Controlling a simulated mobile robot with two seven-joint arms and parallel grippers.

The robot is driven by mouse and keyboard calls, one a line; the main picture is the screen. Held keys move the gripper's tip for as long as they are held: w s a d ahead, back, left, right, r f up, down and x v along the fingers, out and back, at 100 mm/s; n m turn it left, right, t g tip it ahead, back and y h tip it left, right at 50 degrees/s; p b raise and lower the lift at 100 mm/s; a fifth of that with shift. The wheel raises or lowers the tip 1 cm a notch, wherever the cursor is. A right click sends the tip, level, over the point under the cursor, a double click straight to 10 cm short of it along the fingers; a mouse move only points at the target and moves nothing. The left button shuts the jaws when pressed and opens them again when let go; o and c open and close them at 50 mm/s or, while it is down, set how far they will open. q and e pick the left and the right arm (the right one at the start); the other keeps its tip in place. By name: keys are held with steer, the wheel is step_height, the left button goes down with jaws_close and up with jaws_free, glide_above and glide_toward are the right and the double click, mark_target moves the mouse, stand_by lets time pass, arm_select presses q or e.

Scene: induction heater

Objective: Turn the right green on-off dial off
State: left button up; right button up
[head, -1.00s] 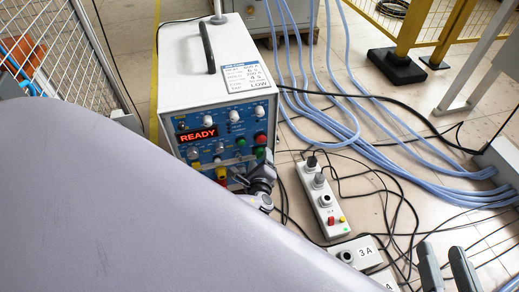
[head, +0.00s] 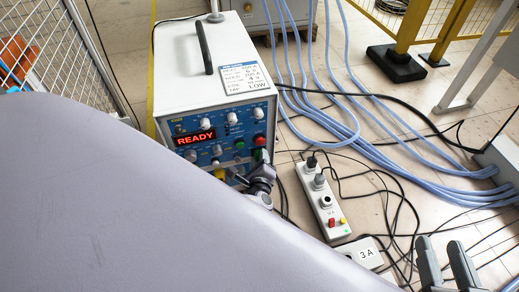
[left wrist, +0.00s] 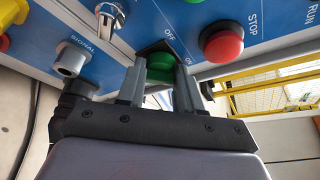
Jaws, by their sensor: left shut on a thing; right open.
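The induction heater (head: 172,80) is a white box with a blue front panel and a red READY display (head: 195,138). My left gripper (head: 260,180) is at the panel's lower right in the head view. In the left wrist view, my left gripper (left wrist: 159,85) has its two fingers closed on either side of the green dial (left wrist: 160,66), which sits by the OFF and ON lettering. The dial is partly hidden by the fingers. My right gripper (head: 447,264) is open and empty at the bottom right, away from the heater.
A red STOP button (left wrist: 222,44) lies beside the dial, and a metal SIGNAL socket (left wrist: 70,58) on its other side. A power strip (head: 322,205) and blue hoses (head: 375,140) lie on the floor. A yellow frame (head: 440,35) stands at the upper right.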

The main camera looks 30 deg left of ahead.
arm_select(q)
steer(key=shift+n+t, duration=0.6)
steer(key=shift+n, duration=0.4)
steer(key=o, duration=1)
steer(key=shift+o, duration=0.2)
steer(key=shift+s, duration=0.15)
